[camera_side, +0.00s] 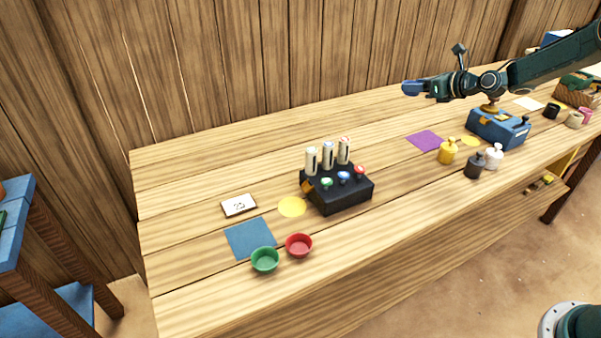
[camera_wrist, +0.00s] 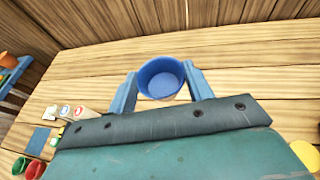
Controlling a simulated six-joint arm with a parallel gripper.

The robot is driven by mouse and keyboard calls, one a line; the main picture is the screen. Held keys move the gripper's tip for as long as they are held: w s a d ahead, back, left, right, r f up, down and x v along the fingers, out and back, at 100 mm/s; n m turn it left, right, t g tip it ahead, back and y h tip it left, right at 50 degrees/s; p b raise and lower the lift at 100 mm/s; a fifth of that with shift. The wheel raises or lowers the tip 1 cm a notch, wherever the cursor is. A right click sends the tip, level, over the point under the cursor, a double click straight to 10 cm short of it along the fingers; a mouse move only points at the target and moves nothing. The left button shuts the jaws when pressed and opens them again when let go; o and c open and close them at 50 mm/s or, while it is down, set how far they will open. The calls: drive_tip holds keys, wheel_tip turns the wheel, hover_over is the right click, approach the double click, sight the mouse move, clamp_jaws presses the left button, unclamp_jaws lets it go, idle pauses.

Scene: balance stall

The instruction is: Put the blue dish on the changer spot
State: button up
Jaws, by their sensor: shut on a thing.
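The blue dish (camera_side: 410,88) is held up in the air above the table, at the back right in the side view. My gripper (camera_side: 422,88) is shut on it. In the wrist view the blue dish (camera_wrist: 162,80) sits between my two blue fingers, its open top facing the camera. The black box with three upright tubes and coloured buttons, which looks like the changer (camera_side: 340,192), stands on the table left of and below my gripper. A flat yellow round spot (camera_side: 292,207) lies just left of it, with nothing on it.
A green dish (camera_side: 265,261) and a red dish (camera_side: 298,246) stand by a blue mat (camera_side: 248,238) near the front edge. A number card (camera_side: 239,205) lies behind. A purple mat (camera_side: 424,141), several weights (camera_side: 447,153) and a blue scale-like box (camera_side: 497,127) are at right.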

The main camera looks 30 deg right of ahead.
drive_tip(key=w+d+h, duration=0.1)
drive_tip(key=w+d, duration=0.2)
drive_tip(key=d, duration=0.6)
drive_tip(key=m+h, duration=0.2)
hover_over(435, 133)
drive_tip(key=shift+f, duration=0.2)
wheel_tip(435, 133, down, 16)
drive_tip(key=shift+r, duration=0.15)
drive_tip(key=shift+f, duration=2.1)
drive_tip(key=shift+s+f, duration=0.1)
drive_tip(key=shift+f, duration=0.1)
